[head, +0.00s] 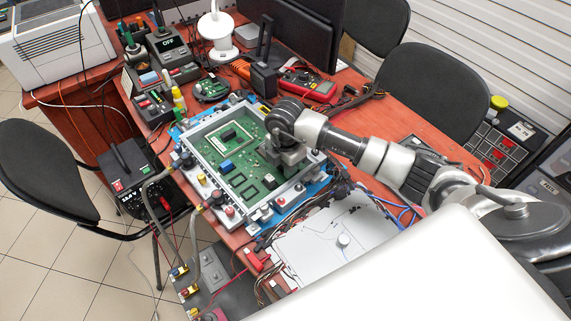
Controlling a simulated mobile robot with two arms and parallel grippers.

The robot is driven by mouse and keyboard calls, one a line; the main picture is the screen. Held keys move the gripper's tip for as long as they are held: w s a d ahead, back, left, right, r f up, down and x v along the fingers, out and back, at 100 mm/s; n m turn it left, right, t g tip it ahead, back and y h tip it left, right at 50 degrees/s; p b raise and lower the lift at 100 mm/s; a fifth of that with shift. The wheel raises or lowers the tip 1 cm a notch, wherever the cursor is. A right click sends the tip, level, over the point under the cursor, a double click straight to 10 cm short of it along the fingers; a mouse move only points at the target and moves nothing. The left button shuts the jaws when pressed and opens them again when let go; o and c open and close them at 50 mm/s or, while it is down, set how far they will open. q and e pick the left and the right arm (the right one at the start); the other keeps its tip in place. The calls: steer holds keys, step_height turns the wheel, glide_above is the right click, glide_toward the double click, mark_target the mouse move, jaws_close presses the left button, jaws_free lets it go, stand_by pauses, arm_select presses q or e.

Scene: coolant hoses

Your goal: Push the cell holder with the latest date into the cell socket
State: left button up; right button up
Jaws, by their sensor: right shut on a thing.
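A green circuit board (207,163) sits in a grey frame (246,211) on a blue mat (318,187). My right gripper (283,162) reaches in from the right and points down over the board's right part. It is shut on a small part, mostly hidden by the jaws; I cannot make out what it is. A black block (228,134) lies inside a white outline on the board, and a blue block (226,166) is nearer the front. I cannot tell which part is the cell socket, and no date is legible. My left gripper is not in view.
Hoses (151,196) with fittings run along the frame's left side. A red multimeter (306,84) and a monitor (297,30) stand behind. Cables and a white panel (335,243) lie in front.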

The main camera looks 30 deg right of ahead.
steer(key=shift+s+f, duration=0.2)
steer(key=shift+f, duration=0.1)
stand_by(0.9)
